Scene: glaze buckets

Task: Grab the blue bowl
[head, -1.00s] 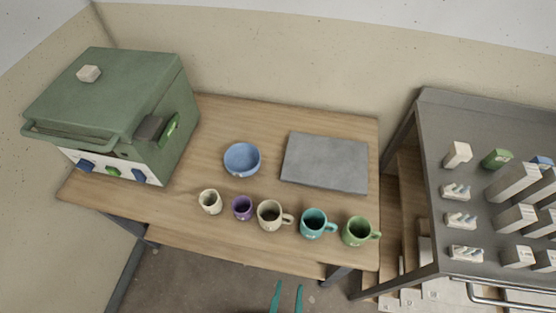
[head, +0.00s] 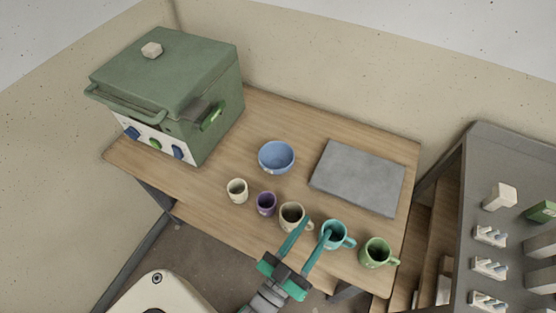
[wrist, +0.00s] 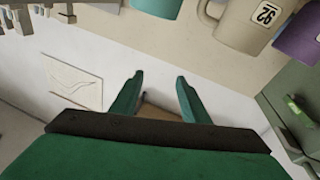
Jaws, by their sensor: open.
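The blue bowl (head: 276,157) sits upright on the wooden table, behind the row of cups and left of the grey slab, in the head view. I do not see it in the wrist view. My gripper (head: 318,228) is open and empty. In the head view its fingers overlap the front of the cup row, between the beige mug (head: 291,216) and the teal mug (head: 333,236), with the bowl beyond them, up and to the left. In the wrist view the two green fingers (wrist: 158,78) are spread apart with nothing between them.
A cream cup (head: 237,191), a purple cup (head: 266,204) and a green mug (head: 376,253) complete the front row. A grey slab (head: 358,178) lies on the right. A green kiln-like box (head: 165,95) stands on the left. Bare tabletop surrounds the bowl. A grey shelf (head: 480,200) stands right.

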